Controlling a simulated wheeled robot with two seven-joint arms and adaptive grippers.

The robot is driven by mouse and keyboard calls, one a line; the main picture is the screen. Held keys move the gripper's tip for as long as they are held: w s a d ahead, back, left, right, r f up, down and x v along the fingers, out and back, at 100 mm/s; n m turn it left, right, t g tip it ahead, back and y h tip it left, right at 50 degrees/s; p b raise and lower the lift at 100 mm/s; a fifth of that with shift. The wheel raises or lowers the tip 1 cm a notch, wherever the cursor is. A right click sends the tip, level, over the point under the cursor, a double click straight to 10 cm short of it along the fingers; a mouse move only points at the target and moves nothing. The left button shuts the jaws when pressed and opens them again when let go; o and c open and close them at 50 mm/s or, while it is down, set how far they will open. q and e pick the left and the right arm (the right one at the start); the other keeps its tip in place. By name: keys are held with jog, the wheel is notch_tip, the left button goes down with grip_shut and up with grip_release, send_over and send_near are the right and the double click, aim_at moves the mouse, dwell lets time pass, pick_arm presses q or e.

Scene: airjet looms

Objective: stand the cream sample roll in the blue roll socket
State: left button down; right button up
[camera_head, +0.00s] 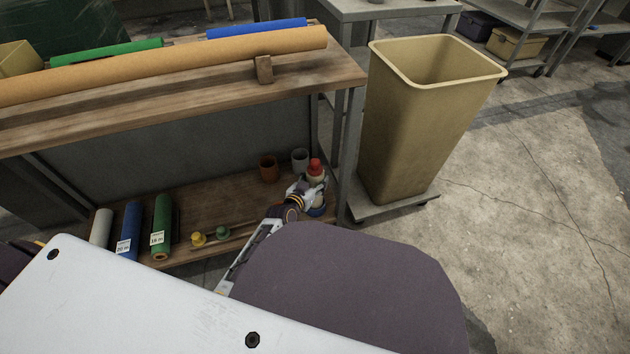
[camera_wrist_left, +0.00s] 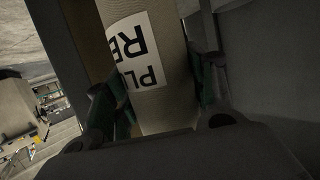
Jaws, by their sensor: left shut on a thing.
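My left gripper (camera_head: 308,190) is over the right end of the low shelf. In the left wrist view its two dark green finger pads (camera_wrist_left: 162,92) are closed on either side of the cream sample roll (camera_wrist_left: 155,108), which bears a white label with black letters. In the head view a small part of the cream roll (camera_head: 315,178) shows above the gripper, with a red piece at its top. The blue roll socket (camera_head: 318,211) shows just below the gripper, partly hidden by it. I cannot tell whether the roll's lower end is inside the socket. My right gripper is not in view.
A brown socket (camera_head: 268,169) and a grey socket (camera_head: 300,160) stand behind the gripper. Green (camera_head: 162,225), blue (camera_head: 130,230) and pale (camera_head: 101,227) rolls are at the shelf's left. The table post (camera_head: 346,150) and a tan bin (camera_head: 420,130) stand to the right.

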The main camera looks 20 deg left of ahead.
pick_arm(q)
jog(key=shift+f, duration=0.1)
jog(key=c, duration=0.6)
grip_release()
jog(key=shift+o, duration=0.8)
jog(key=shift+f, duration=0.15)
jog(key=shift+s, duration=0.2)
jog(key=shift+s, duration=0.2)
jog(key=v, duration=1.1)
jog(key=shift+r, duration=0.25)
jog(key=shift+s, duration=0.1)
